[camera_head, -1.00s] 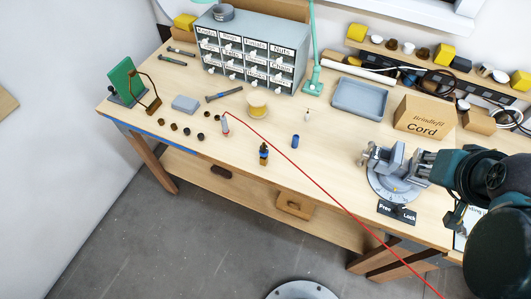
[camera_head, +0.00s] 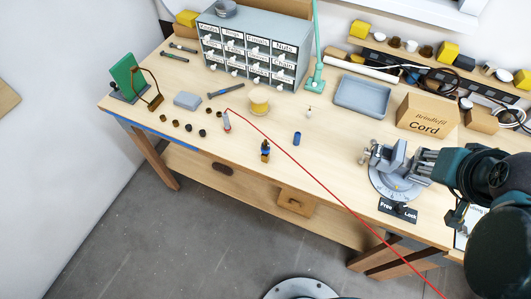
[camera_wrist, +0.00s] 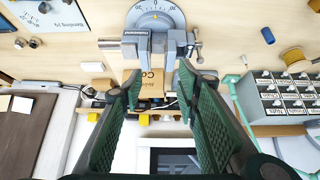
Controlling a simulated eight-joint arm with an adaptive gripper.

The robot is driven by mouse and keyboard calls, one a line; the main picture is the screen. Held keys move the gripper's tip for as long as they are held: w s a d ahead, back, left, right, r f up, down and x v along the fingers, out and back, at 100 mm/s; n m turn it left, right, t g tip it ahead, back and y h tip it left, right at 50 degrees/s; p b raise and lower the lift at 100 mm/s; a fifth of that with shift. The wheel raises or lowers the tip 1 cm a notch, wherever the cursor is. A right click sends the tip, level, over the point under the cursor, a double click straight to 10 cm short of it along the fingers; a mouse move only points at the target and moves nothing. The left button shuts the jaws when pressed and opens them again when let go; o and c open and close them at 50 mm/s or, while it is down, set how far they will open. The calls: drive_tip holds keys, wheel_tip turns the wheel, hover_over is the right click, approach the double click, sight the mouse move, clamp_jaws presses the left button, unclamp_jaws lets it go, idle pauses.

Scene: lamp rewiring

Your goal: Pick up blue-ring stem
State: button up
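I cannot tell for sure which item is the blue-ring stem. A small upright amber-and-dark bottle-like piece with some blue (camera_head: 265,151) stands near the front middle of the bench. A dark blue cylinder (camera_head: 297,139) stands to its right, and shows in the wrist view (camera_wrist: 268,35). My gripper (camera_wrist: 158,86) is open and empty, its two green pads apart. The grey vise (camera_wrist: 155,40) shows beyond the fingertips. In the head view my arm is at the right edge beside the vise (camera_head: 390,172), far right of the small pieces; my fingertips are hard to make out there.
A red wire crosses the bench from a small probe-like tool (camera_head: 227,123) to the lower right. A wire spool (camera_head: 259,101), blue-grey tray (camera_head: 362,97), cord box (camera_head: 425,117) and drawer cabinet (camera_head: 252,57) stand around. Bench around the blue cylinder is mostly clear.

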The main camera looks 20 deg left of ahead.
drive_tip(key=shift+r, duration=0.1)
wheel_tip(320, 180, up, 5)
drive_tip(key=n+g, duration=0.7)
drive_tip(key=n, duration=1.4)
hover_over(267, 142)
wheel_tip(267, 142, down, 23)
drive_tip(key=shift+a+r+p, duration=0.15)
drive_tip(key=shift+p, duration=0.25)
drive_tip(key=shift+f, duration=0.45)
drive_tip(key=shift+f, duration=0.1)
drive_tip(key=shift+f, duration=1.2)
